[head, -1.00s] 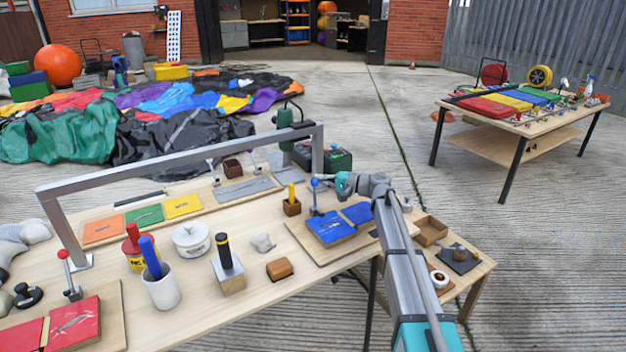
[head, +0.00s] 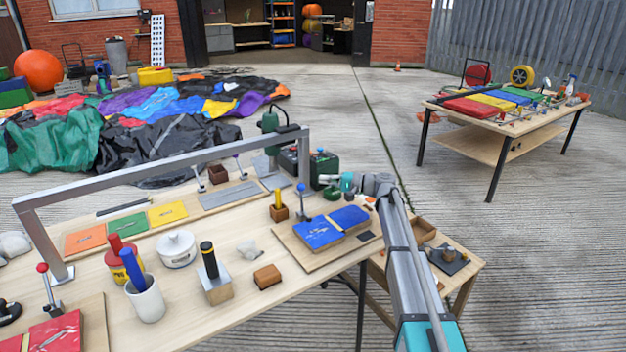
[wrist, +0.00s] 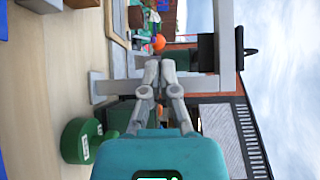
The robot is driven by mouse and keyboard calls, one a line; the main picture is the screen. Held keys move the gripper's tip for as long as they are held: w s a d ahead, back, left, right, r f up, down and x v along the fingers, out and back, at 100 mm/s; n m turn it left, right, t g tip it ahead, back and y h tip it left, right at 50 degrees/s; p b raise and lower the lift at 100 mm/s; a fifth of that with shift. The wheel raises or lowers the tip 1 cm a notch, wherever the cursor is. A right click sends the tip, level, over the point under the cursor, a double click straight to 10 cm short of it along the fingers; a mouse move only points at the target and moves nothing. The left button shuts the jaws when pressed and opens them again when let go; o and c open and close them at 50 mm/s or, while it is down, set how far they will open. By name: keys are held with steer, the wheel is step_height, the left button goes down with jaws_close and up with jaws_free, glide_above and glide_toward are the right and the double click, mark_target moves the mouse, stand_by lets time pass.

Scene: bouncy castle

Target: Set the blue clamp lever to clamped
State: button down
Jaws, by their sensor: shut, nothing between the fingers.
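The blue clamp lever (head: 301,187) has a blue ball knob on a thin grey stem. It stands about upright at the back edge of a wooden board, behind two blue fabric pieces (head: 318,233). My gripper (head: 326,178) is to the right of the knob and a little apart from it, with its fingers pointing left. The wrist view shows the gripper (wrist: 158,66) shut, its fingertips together and empty. I cannot make out the blue lever in the wrist view.
A green roll (head: 332,193) lies below my gripper; it also shows in the wrist view (wrist: 82,141). A grey metal frame (head: 160,170) spans the table. A wooden cup with a yellow-handled tool (head: 278,212) stands left of the lever. A red lever (head: 42,268) is far left.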

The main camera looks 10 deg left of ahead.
steer(key=shift+s+d, duration=0.15)
steer(key=shift+d, duration=0.75)
steer(key=shift+s+d, duration=0.1)
steer(key=shift+d, duration=0.75)
steer(key=shift+f, duration=0.1)
